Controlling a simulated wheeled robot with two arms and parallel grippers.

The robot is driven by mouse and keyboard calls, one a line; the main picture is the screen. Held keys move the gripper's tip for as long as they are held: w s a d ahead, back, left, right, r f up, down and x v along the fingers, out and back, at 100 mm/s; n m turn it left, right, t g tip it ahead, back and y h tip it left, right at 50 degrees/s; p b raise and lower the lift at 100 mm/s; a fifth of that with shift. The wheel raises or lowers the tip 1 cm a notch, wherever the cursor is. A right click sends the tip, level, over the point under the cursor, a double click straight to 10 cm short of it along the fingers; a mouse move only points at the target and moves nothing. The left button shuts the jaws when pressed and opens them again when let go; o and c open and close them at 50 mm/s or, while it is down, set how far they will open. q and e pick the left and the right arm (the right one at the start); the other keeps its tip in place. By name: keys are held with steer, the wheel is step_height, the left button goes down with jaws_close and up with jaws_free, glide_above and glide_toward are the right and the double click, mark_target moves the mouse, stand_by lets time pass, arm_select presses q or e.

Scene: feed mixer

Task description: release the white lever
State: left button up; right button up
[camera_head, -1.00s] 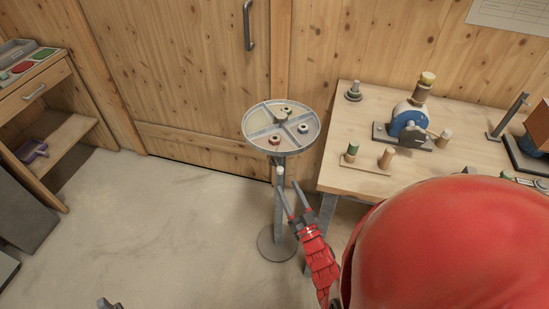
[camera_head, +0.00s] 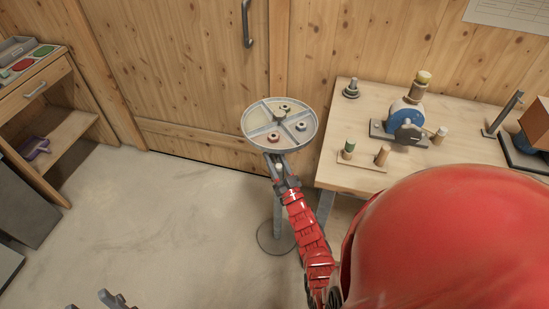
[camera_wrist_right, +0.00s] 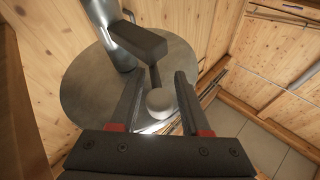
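The white lever ends in a round white knob (camera_wrist_right: 159,102) on a dark arm, beside a grey post in the right wrist view. In the head view the knob (camera_head: 279,168) shows small, just under the round divided tray (camera_head: 247,133). My right gripper (camera_head: 277,163) is at the lever. In the wrist view its two fingers (camera_wrist_right: 158,78) stand apart on either side of the knob, with a gap visible on both sides. My left gripper (camera_head: 94,302) shows only its fingertips at the bottom edge, spread apart and empty.
The tray, on a stand with a round base, holds several small ring-shaped parts. A wooden workbench (camera_head: 345,110) with a blue device (camera_head: 404,121) and pegs stands at right. A wooden cabinet (camera_head: 30,95) is at left. The floor between is clear.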

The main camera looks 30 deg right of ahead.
jaws_close()
steer(key=shift+f+b, duration=0.15)
steer(key=shift+b, duration=0.3)
steer(key=w+m+g+h+b, duration=0.1)
steer(key=m+g+h+b, duration=0.3)
steer(key=g+h+b, duration=0.2)
steer(key=w+a+m+g+h+b, duration=0.1)
steer(key=m+g+h+b, duration=0.4)
steer(key=b, duration=0.4)
steer(key=m+g+h+b, duration=0.5)
steer(key=g+h+b, duration=0.1)
steer(key=h+b, duration=0.1)
steer(key=shift+w+a+g+h+b, duration=0.3)
steer(key=shift+w+a+h, duration=0.1)
steer(key=shift+r, duration=0.25)
